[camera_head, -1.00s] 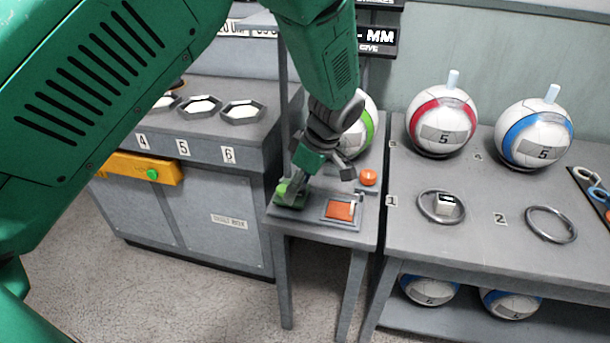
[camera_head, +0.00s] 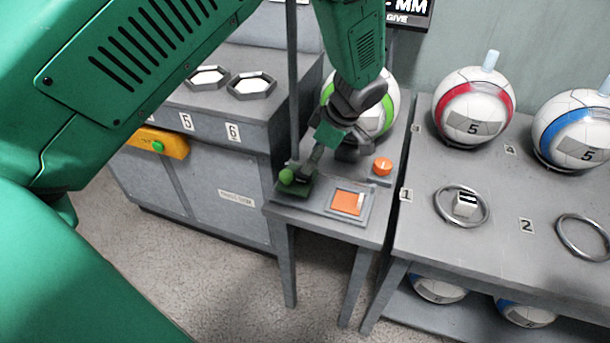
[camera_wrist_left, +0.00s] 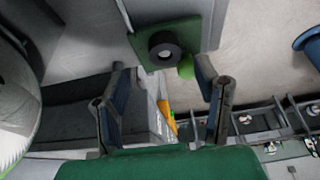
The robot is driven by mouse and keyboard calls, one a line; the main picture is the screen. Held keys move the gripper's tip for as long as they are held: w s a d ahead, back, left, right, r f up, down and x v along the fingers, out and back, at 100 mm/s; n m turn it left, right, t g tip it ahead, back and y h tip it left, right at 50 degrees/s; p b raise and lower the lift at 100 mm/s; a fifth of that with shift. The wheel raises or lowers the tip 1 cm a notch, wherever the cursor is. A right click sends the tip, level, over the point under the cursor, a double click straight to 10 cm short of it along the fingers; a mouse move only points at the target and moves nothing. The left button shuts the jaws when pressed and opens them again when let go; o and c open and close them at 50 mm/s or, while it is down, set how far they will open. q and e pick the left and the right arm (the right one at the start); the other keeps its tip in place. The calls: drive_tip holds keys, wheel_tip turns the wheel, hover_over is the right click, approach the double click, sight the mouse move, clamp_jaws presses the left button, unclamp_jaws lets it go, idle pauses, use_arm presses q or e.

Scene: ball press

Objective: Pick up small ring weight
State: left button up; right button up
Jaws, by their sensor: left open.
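A small dark ring (camera_wrist_left: 165,48), which looks like the small ring weight, lies on a green square plate (camera_wrist_left: 195,30) in the left wrist view. A round green knob (camera_wrist_left: 186,68) is beside it. In the head view, the green knob (camera_head: 287,175) shows at the left of the small side table; I cannot make out the ring there. My left gripper (camera_head: 328,158) is open over this table, close to the plate. In the left wrist view its fingers (camera_wrist_left: 161,80) are spread with nothing between them, and the ring shows beyond the fingertips. My right gripper is not in view.
The side table also carries an orange square pad (camera_head: 347,203) and an orange knob (camera_head: 382,165). A green-striped ball (camera_head: 385,108) stands behind the gripper. A thin post (camera_head: 293,80) rises left of it. The right table (camera_head: 430,170) holds balls and large metal rings.

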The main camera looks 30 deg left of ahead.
use_arm(q)
drive_tip(key=x, duration=0.4)
drive_tip(key=shift+s+d+f, duration=0.1)
drive_tip(key=shift+s+d, duration=0.1)
drive_tip(key=shift+s, duration=0.1)
drive_tip(key=shift+a+f+b, duration=0.3)
drive_tip(key=shift+a+f, duration=0.1)
drive_tip(key=shift+f, duration=0.05)
drive_tip(key=shift+d, duration=0.15)
clamp_jaws()
